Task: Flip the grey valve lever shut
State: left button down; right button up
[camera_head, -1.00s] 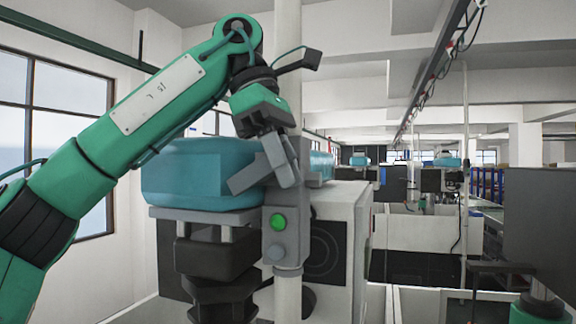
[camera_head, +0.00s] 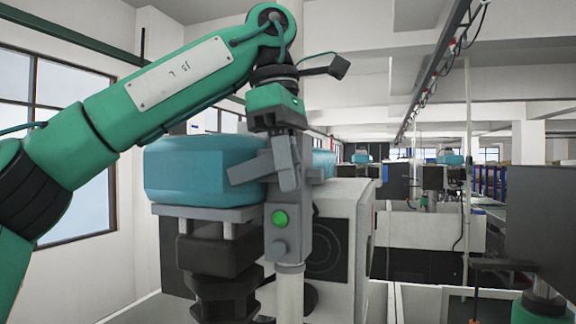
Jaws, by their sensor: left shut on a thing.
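The grey valve lever (camera_head: 244,171) is a flat bar beside a grey box on a white upright pipe. It slants up to the right in front of a blue tank-like body. My left gripper (camera_head: 289,176) reaches down from above onto this grey fitting. Its grey fingers are shut on the lever, as far as the overlap lets me tell. The lever's inner end and the exact contact are hidden behind the fingers. My right gripper is not in view.
The grey box with a green button (camera_head: 279,218) sits just below my left gripper. The blue body (camera_head: 200,172) stands close to its left on a dark stand. A white cabinet (camera_head: 350,215) stands behind. A dark panel (camera_head: 541,222) fills the right edge.

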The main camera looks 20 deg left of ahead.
pick_arm(q)
jog(key=shift+a+f+y, duration=0.1)
jog(key=shift+f+y, duration=0.15)
jog(key=shift+y, duration=0.6)
jog(key=shift+a+f+y, duration=0.1)
jog(key=shift+f+y, duration=0.15)
jog(key=shift+y, duration=0.6)
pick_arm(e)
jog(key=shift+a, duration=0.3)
pick_arm(q)
jog(key=shift+f, duration=0.1)
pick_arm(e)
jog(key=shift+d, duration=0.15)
pick_arm(q)
jog(key=c, duration=1.8)
grip_release()
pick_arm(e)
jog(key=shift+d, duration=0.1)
pick_arm(q)
jog(key=shift+o, duration=0.2)
jog(key=shift+d, duration=0.1)
